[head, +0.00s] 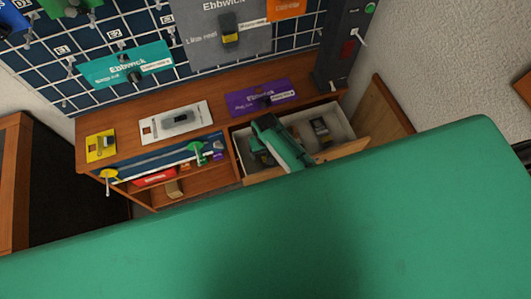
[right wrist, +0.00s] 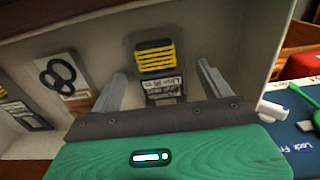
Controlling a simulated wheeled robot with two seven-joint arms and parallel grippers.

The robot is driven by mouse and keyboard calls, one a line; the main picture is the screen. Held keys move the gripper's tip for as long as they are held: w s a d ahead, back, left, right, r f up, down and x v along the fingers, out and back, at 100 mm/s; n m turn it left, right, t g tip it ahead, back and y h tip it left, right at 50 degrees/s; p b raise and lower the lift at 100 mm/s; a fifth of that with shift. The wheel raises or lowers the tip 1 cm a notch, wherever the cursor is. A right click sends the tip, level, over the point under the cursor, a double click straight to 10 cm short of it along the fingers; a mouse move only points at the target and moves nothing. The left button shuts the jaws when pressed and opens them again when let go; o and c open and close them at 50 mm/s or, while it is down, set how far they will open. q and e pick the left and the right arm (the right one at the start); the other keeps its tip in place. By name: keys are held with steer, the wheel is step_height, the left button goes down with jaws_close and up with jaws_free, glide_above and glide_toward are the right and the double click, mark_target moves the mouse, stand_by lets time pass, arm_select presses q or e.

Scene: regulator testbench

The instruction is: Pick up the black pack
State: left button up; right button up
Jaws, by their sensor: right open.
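A black pack (right wrist: 157,58) with yellow stripes and a pale printed label lies in the open drawer, seen in the right wrist view. My right gripper (right wrist: 161,72) is open, with one finger on each side of the pack in that picture. I cannot tell whether the fingers touch it. In the head view my green right gripper (head: 280,142) reaches into the drawer and hides part of its contents. My left gripper is not in view.
The pale drawer (head: 343,127) also holds a pack with a dark looped shape (right wrist: 66,78) and another partly seen pack (right wrist: 20,114). The wooden bench top (head: 220,112) carries yellow, white and purple cards. A grid wall with hanging packs stands behind.

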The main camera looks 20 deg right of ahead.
steer(key=c, duration=1.1)
steer(key=shift+r, duration=0.2)
step_height(320, 180, up, 20)
steer(key=shift+f+b, duration=0.15)
steer(key=shift+b, duration=0.2)
